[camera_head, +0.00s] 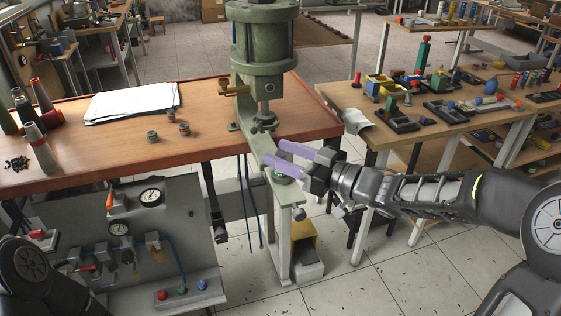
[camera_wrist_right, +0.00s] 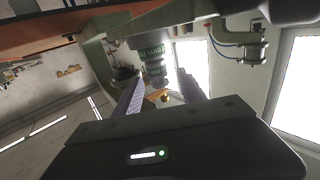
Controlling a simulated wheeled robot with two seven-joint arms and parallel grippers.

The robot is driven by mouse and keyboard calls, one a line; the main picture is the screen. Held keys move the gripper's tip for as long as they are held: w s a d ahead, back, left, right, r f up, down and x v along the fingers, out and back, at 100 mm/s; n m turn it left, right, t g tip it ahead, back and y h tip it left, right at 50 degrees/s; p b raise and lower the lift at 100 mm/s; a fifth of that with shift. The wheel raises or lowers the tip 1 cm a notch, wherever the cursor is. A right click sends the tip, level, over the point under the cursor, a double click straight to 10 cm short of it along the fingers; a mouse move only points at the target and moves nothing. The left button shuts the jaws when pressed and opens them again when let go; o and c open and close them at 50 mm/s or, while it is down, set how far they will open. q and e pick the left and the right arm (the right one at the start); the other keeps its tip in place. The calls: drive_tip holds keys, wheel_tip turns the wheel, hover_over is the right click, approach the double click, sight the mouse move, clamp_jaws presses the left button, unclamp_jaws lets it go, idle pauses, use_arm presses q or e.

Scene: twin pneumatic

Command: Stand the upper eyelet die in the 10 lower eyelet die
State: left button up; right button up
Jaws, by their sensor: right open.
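My right gripper (camera_head: 275,152) has two purple fingers spread at the green press, just above its lower arm. A green die (camera_head: 283,178) sits at the press's lower arm, partly hidden by a finger. In the right wrist view, which appears upside down, a wider green ribbed piece (camera_wrist_right: 150,48) and a narrower green-grey ribbed piece (camera_wrist_right: 156,69) show end to end, upright, between the open fingers (camera_wrist_right: 160,88). They look like the lower and upper dies. I see gaps beside them. My left gripper is out of view.
The green press (camera_head: 265,50) stands at the bench edge. A side table (camera_head: 446,116) with parts stands right. Gauges hang below the bench.

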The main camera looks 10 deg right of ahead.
drive_tip(key=x, duration=0.3)
drive_tip(key=shift+w+a, duration=0.25)
drive_tip(key=shift+a, duration=0.05)
drive_tip(key=shift+c, duration=0.3)
clamp_jaws()
idle(0.5)
